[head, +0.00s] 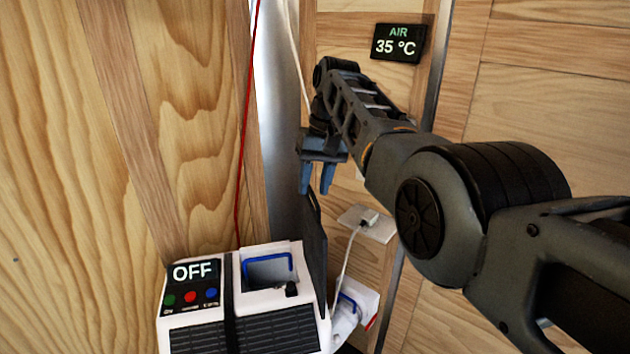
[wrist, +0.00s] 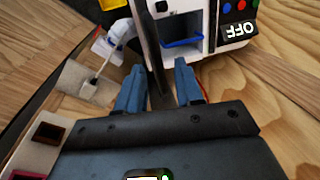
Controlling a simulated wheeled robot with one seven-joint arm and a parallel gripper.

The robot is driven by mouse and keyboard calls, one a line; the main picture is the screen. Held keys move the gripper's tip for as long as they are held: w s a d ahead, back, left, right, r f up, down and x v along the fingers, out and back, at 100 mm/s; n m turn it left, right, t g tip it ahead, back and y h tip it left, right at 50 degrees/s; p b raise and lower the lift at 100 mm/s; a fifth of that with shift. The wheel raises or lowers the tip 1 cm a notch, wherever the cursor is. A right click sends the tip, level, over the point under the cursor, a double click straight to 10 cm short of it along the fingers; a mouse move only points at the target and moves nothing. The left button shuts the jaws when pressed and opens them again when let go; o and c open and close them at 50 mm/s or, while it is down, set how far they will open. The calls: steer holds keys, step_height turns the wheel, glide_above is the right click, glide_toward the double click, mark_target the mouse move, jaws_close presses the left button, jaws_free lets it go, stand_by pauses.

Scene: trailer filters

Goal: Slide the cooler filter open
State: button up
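The cooler (head: 245,310) is a white box with black grilles, an OFF display and coloured buttons, low in the head view. A recess in its top shows a blue bar (head: 268,258); the bar also shows in the wrist view (wrist: 182,42). A thin dark upright panel (head: 314,250), perhaps the filter, stands at the cooler's right side. My gripper (head: 315,190) points down with blue fingers at this panel's top end. In the wrist view, the fingers (wrist: 159,66) are apart and the panel (wrist: 150,38) runs between them. I cannot tell whether they touch it.
A white plug and socket (head: 366,222) with a cable are on the wall right of the panel. A white pipe fitting (head: 352,305) sits beside the cooler. A red cord (head: 245,120) hangs behind it. An AIR 35 °C display (head: 398,43) is higher up. Wooden walls surround the cooler.

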step_height(320, 180, up, 8)
steer(key=d, duration=0.1)
steer(key=shift+w+d+f+b, duration=0.15)
steer(key=shift+w+d+b, duration=0.1)
steer(key=shift+b, duration=0.15)
steer(key=shift+d, duration=0.1)
